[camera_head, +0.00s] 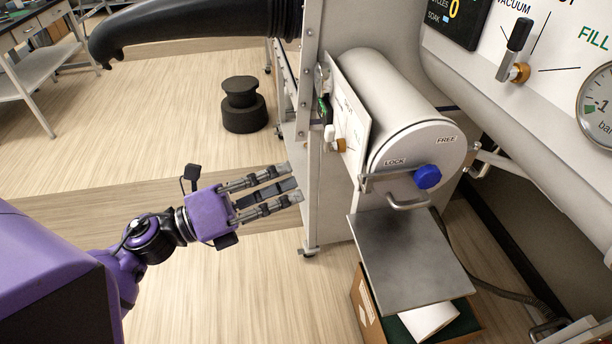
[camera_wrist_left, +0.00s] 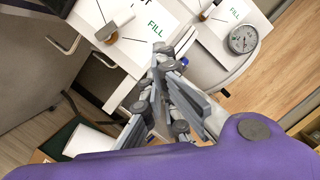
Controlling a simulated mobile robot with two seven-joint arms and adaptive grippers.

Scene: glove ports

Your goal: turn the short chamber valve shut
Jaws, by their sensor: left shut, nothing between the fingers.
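The short chamber (camera_head: 398,105) is a pale cylinder with a round door marked LOCK and FREE. Its valve (camera_head: 332,138) sits on a small white panel (camera_head: 350,120) on the chamber's left side, with a pale handle and a brass hub. The panel is seen edge-on, so the handle's angle is hard to tell. The valve also shows in the left wrist view (camera_wrist_left: 113,28), near a green FILL label. My left gripper (camera_head: 292,183) is shut and empty, below and left of the valve and apart from it; it also fills the middle of the left wrist view (camera_wrist_left: 160,75). My right gripper is out of view.
A blue knob (camera_head: 427,176) and a bar handle are on the chamber door, above a metal shelf (camera_head: 412,255). A larger panel has a black-handled valve (camera_head: 515,50) and a gauge (camera_head: 598,104). A black glove (camera_head: 190,30) sticks out above.

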